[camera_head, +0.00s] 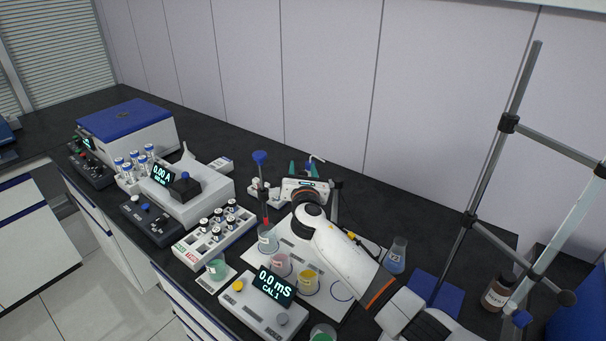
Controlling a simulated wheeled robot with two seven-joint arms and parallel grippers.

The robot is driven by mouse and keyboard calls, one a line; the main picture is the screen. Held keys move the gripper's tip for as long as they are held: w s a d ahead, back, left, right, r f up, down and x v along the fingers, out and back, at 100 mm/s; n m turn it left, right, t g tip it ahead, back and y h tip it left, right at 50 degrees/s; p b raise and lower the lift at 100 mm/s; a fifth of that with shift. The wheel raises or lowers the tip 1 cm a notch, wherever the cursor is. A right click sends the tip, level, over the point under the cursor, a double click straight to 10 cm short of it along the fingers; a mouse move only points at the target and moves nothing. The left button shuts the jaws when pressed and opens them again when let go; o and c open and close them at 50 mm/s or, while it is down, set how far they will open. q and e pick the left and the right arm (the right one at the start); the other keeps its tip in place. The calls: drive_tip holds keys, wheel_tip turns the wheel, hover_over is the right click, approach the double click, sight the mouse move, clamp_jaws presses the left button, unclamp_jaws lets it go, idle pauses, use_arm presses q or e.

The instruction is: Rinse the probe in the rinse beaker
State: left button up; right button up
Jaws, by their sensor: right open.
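The probe (265,209) is a thin upright stick with a blue cap and a red band low down. Its lower end is in a clear beaker (267,240) at the back left of a white mat (327,307). My right gripper (261,188) is open at the probe's shaft, below the cap; whether both fingers are around it cannot be told. A pink beaker (280,265) and a yellow beaker (308,283) stand on the mat; no label reads clearly enough to name the rinse beaker. My left gripper is not in view.
The meter (252,309) reads 0.0 mS, CAL 1. A green beaker (217,268) stands left of it. A vial rack (213,237) is at left, a blue flask (396,256) at right. A metal stand (487,180) rises at far right.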

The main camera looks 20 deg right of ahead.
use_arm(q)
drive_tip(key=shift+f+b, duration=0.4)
use_arm(e)
drive_tip(key=v, duration=1.2)
